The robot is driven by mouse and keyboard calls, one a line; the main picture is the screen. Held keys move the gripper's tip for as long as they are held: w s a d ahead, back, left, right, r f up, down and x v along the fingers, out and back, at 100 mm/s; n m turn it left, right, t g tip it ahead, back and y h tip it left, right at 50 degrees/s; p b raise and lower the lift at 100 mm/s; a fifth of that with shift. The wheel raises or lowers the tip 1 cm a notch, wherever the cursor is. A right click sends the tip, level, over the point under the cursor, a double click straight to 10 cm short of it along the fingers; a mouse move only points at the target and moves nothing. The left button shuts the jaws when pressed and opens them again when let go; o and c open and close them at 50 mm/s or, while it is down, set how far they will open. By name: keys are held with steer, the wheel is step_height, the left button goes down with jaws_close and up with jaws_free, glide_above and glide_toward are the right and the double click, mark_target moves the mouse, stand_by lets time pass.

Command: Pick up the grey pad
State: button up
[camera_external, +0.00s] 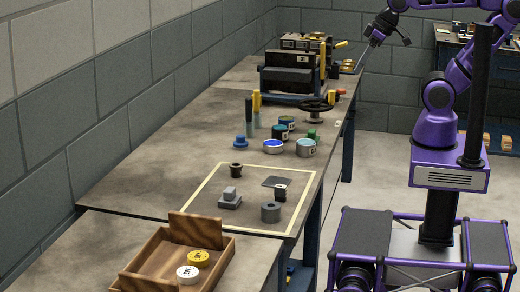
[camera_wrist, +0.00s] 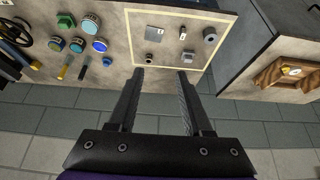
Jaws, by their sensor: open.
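The grey pad (camera_external: 273,182) is a thin flat square lying inside the taped rectangle on the bench. In the wrist view the pad (camera_wrist: 155,32) shows near the tape's upper left corner, beyond my fingertips. My gripper (camera_wrist: 161,72) is open, with nothing between its two dark fingers. In the external view my gripper (camera_external: 376,36) is high at the back, well apart from the pad.
Inside the tape are a small dark block (camera_external: 280,194), a grey ring (camera_external: 271,212), a stepped block (camera_external: 229,199) and a dark cylinder (camera_external: 236,170). Several tins (camera_external: 305,147) and a handwheel (camera_external: 317,105) stand behind. A wooden tray (camera_external: 150,262) is in front.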

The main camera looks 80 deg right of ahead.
steer(key=o, duration=0.6)
